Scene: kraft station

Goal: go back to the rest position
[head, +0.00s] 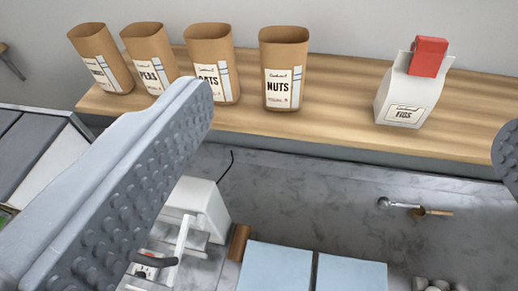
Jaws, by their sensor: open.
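My gripper (350,122) is open and empty. One ridged grey finger fills the left of the head view and only a small part of the other shows at the right edge. Between and beyond the fingers is a wooden shelf (335,105). On it stand a kraft bag labelled NUTS (284,70), one labelled OATS (212,62), its label partly covered by the left finger, and two more bags (150,50) at the left. A white carton labelled FIGS (404,97) stands at the right with a red block (429,57) at its top. Nothing touches the fingers visibly.
Below the shelf is a grey counter (320,190). A white machine (196,212) stands under the left finger. Two light blue panels (275,268) lie at the bottom. A metal spoon (392,204) and a wooden-handled one (432,211) lie at the right. Mid-counter is clear.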

